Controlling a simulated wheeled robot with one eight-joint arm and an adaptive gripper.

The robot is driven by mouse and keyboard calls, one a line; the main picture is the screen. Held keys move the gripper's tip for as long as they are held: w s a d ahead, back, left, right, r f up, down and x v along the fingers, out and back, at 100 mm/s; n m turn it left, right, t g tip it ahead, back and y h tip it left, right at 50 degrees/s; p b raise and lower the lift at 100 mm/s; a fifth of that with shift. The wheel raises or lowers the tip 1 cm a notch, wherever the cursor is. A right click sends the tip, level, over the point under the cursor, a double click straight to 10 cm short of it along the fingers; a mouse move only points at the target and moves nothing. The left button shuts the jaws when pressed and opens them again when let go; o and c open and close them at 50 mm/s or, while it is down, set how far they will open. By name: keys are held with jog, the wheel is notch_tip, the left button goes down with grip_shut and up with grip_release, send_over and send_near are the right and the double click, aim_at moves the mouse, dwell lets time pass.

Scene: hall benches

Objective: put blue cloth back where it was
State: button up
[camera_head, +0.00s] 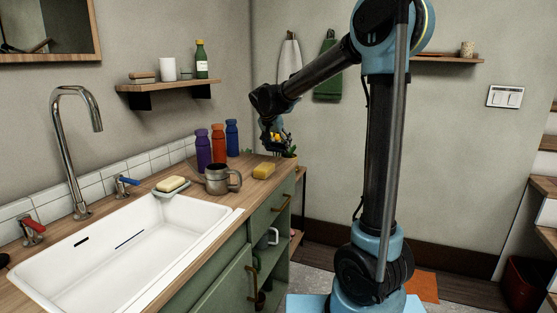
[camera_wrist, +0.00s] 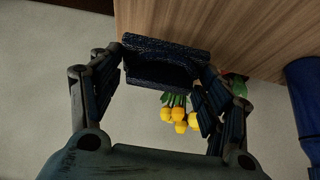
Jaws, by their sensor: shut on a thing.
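My gripper (camera_wrist: 163,78) is shut on the blue cloth (camera_wrist: 165,48), a dark navy, textured, folded piece that spans between the fingers in the wrist view. In the head view my gripper (camera_head: 273,141) hangs above the far end of the wooden counter, and the cloth cannot be made out there. In the wrist view the counter (camera_wrist: 225,35) lies beyond the cloth; whether they touch cannot be told.
Yellow flowers (camera_wrist: 178,115) are close behind my gripper. Purple, orange and blue bottles (camera_head: 218,140) stand by the wall. Towels (camera_head: 289,58) hang behind.

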aim_at(277, 163)
jog(key=shift+f, duration=2.75)
jog(key=o, duration=0.8)
jog(key=shift+r, duration=0.1)
